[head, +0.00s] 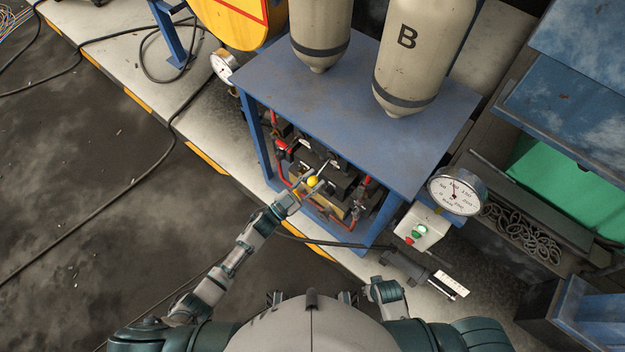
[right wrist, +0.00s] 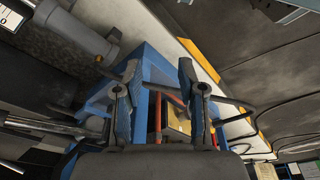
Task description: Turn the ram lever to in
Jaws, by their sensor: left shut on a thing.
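The lever's yellow ball knob (head: 312,181) shows at the open front of the blue hydraulic stand, among dark valve blocks. My left gripper (head: 308,179) reaches in from the lower left and is shut on this knob, one finger on each side. The lever's shaft is mostly hidden. No label naming the lever's positions is readable. My right gripper (right wrist: 160,100) shows in the right wrist view with its two fingers apart and nothing between them. It faces the blue frame (right wrist: 150,70).
The blue stand (head: 350,80) carries two tanks, one marked B (head: 408,60). A pressure gauge (head: 455,193) and a button box (head: 422,228) are at its right. A grey cylinder (head: 408,265) with a scale (head: 452,284) lies before it. Cables cross the floor at left.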

